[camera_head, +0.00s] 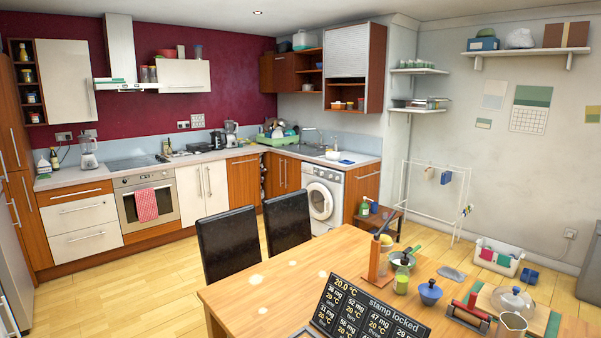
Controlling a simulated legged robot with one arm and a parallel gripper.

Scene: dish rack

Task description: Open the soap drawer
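A white washing machine (341,190) stands under the counter at the back, right of the middle of the picture. Its round door (320,201) looks shut. A control strip (322,173) runs along its top front. The soap drawer is too small to make out clearly at this distance; nothing is seen sticking out of the front. My gripper and arm are not in view.
Two dark chairs (229,240) and a wooden table (262,290) stand between the camera and the machine. The table holds a dark display board (366,312) and kitchenware. A small crate-like stand (376,218) with bottles stands right of the machine. Wooden floor is clear at left.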

